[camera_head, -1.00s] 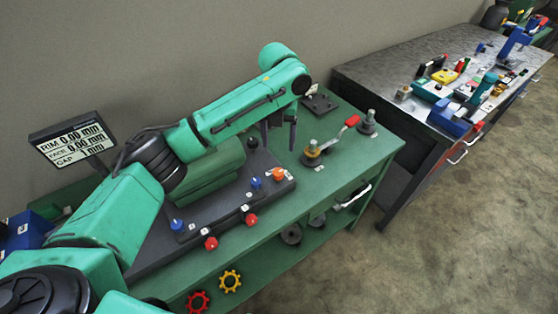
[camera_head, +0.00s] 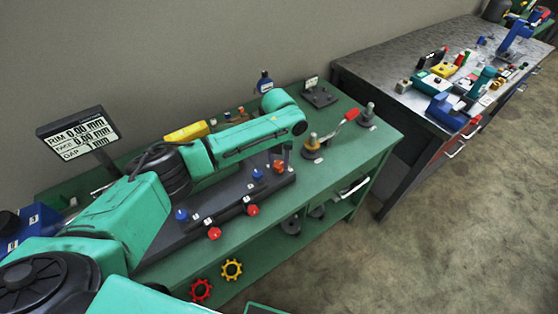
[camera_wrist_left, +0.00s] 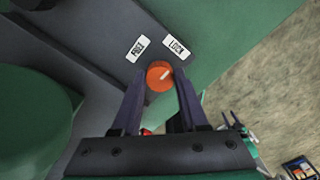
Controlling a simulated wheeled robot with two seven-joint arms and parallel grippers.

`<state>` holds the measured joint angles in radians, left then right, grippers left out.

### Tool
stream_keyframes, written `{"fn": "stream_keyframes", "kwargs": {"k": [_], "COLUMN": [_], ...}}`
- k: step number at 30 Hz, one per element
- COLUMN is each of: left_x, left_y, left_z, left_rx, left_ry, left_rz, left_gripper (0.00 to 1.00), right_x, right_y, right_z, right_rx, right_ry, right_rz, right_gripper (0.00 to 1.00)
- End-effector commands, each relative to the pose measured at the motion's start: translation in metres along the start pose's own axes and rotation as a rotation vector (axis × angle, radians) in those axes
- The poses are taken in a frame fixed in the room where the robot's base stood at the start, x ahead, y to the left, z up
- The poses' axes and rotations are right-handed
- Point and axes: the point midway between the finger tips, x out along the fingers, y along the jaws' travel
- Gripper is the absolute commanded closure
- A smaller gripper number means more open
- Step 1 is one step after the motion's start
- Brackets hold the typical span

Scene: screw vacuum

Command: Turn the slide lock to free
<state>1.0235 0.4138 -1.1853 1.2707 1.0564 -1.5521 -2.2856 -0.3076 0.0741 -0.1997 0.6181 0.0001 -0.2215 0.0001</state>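The slide lock is an orange knob (camera_head: 279,167) at the right end of the dark fixture plate on the green bench. In the left wrist view the knob (camera_wrist_left: 159,76) has a pale pointer line slanting up and right, toward the LOCK label (camera_wrist_left: 176,46). The FREE label (camera_wrist_left: 137,48) is up and left of it. My left gripper (camera_head: 281,160) is lowered at the knob. In the wrist view its fingers are apart, one on each side of the knob; I cannot tell whether they touch it. My right gripper is not in view.
Blue knobs (camera_head: 181,215) and red knobs (camera_head: 214,233) sit along the plate's front. A red-handled fitting (camera_head: 352,114) stands to the right. A steel table (camera_head: 385,62) with several tools stands at the back right.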

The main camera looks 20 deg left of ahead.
Motion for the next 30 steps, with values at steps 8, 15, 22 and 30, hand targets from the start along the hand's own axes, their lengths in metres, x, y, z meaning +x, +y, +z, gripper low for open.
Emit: {"fn": "stream_keyframes", "kwargs": {"k": [8, 15, 22, 30], "left_x": [-0.001, -0.003, -0.004, -0.004], "left_y": [0.001, 0.0, 0.0, 0.001], "left_z": [0.001, 0.001, 0.001, 0.001], "left_rx": [-0.022, -0.123, -0.304, -0.56], "left_ry": [-0.003, -0.002, -0.002, -0.002], "left_rz": [0.001, 0.0, 0.0, -0.001], "left_gripper": [1.0, 1.0, 1.0, 1.0], "right_x": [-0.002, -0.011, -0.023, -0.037], "right_y": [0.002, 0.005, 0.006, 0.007], "right_z": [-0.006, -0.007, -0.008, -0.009], "right_rx": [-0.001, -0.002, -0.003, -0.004], "right_ry": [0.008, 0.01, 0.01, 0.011], "right_rz": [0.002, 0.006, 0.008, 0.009], "right_gripper": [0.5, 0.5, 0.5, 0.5]}}
